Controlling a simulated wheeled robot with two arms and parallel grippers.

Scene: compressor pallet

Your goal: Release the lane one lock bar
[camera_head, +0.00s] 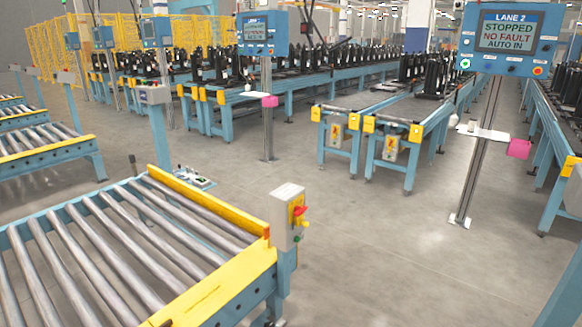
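Neither of my grippers shows in the head view. I cannot make out which part is the lane one lock bar. A panel reading "LANE 2" (507,37) stands on a post at the right; its screen reads "STOPPED NO FAULT AUTO IN". Another blue panel (262,35) stands left of it, its text too small to read surely. Blue lanes (365,103) with yellow end caps and black compressor-like units run back behind the posts.
A roller conveyor (125,245) with yellow edge plates (208,200) fills the near left. A grey switch box (287,215) with a red and yellow knob stands at its corner. Concrete floor (380,250) is clear at centre right. Pink boxes (519,148) hang on the panel posts.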

